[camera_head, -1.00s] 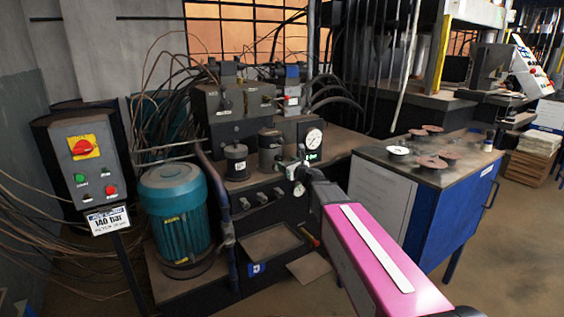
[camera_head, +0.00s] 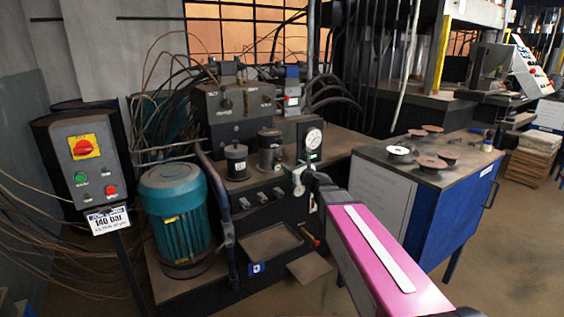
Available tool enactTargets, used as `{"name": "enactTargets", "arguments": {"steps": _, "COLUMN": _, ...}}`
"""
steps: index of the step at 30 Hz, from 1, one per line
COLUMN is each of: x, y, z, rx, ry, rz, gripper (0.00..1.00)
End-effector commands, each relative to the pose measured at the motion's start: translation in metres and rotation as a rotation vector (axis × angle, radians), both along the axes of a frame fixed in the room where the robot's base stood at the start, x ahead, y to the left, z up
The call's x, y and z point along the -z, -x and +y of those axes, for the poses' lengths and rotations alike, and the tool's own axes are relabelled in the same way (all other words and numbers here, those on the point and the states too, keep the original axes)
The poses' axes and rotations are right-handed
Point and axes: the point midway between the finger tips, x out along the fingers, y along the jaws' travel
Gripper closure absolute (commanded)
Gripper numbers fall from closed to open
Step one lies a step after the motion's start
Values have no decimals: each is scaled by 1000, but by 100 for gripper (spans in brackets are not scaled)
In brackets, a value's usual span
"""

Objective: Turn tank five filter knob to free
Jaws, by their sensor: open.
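The dark hydraulic tank (camera_head: 288,222) stands in the middle of the view. Several small knobs sit in a row on its front, one of them a light-edged knob (camera_head: 261,197). A blue label (camera_head: 256,268) is low on the front; its mark is too small to read surely. Two black cylinders stand on top, a left one (camera_head: 236,163) and a right one (camera_head: 270,155).
A teal motor (camera_head: 178,218) stands left of the tank. A grey switch box (camera_head: 88,160) with a red knob is further left. A blue cabinet (camera_head: 455,212) with several discs on top is at the right. Cables hang behind; open floor lies at the right front.

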Motion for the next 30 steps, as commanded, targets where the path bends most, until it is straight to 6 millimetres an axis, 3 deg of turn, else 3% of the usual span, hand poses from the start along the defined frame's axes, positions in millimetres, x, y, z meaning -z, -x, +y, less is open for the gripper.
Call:
{"name": "enactTargets", "arguments": {"steps": 18, "x": 0, "y": -79, "z": 52, "rx": 0, "ry": 0, "rz": 0, "gripper": 39}}
{"name": "enactTargets", "arguments": {"steps": 30, "x": 0, "y": -85, "z": 58, "rx": 0, "ry": 0, "rz": 0, "gripper": 39}}
